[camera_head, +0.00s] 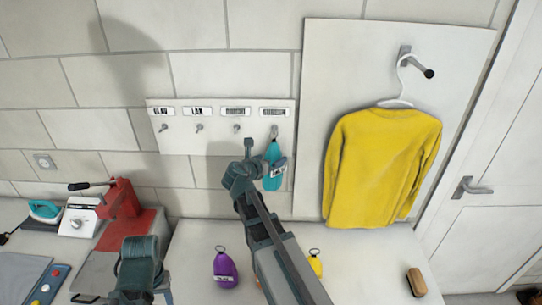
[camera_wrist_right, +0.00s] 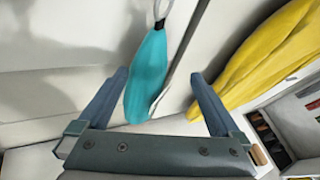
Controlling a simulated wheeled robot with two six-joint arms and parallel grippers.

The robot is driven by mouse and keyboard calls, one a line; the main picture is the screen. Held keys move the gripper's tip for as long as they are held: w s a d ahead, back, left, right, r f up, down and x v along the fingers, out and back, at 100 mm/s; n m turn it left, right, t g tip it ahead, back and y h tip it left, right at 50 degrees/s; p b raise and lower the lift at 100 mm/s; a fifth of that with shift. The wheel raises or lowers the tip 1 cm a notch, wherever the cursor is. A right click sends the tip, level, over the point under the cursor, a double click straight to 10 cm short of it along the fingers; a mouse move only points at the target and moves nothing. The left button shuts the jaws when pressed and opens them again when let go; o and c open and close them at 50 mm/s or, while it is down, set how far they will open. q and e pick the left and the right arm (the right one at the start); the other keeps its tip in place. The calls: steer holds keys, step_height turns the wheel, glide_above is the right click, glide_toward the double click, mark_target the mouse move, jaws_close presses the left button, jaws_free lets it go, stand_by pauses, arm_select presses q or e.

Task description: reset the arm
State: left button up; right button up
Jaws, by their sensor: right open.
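My right gripper (camera_head: 258,152) reaches up to the hook board on the wall. Its two fingers are spread in the right wrist view (camera_wrist_right: 160,76). The teal tagged item (camera_head: 271,174) hangs from the far right hook of the board. In the right wrist view the teal item (camera_wrist_right: 147,72) hangs by its loop between and beyond the open fingers, with a visible gap to each finger. Part of my left arm (camera_head: 140,262) shows at the lower left; its gripper jaws are not clear.
The hook board (camera_head: 217,146) has several labelled hooks. A yellow sweater (camera_head: 380,165) hangs right of it. A purple item (camera_head: 225,268) and a yellow item (camera_head: 316,264) lie on the table beside my right arm. A brush (camera_head: 416,282) lies further right. A red machine (camera_head: 122,198) stands left.

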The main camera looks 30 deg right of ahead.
steer(key=shift+v, duration=0.9)
arm_select(q)
steer(key=shift+a+r, duration=0.3)
arm_select(e)
steer(key=shift+d, duration=0.1)
arm_select(q)
steer(key=shift+s, duration=0.1)
arm_select(e)
steer(key=shift+f, duration=0.1)
steer(key=s+a+f+m+g+y, duration=0.3)
steer(key=s+a+f+m+y, duration=0.35)
steer(key=a+m, duration=0.55)
steer(key=s+a+f+m+g+y, duration=0.4)
steer(key=s+a+f+m, duration=0.3)
steer(key=s+a+m, duration=0.5)
arm_select(q)
step_height(320, 180, down, 14)
steer(key=b, duration=1.3)
steer(key=shift+r, duration=0.2)
arm_select(e)
steer(key=s+a+f, duration=0.2)
steer(key=a+f, duration=0.2)
steer(key=f, duration=0.2)
steer(key=s+a+f+n, duration=0.1)
steer(key=s+a+f, duration=0.1)
steer(key=a+f, duration=0.3)
step_height(320, 180, down, 3)
steer(key=shift+a+r+g, duration=0.15)
steer(key=shift+a+g, duration=0.1)
steer(key=shift+g, duration=0.15)
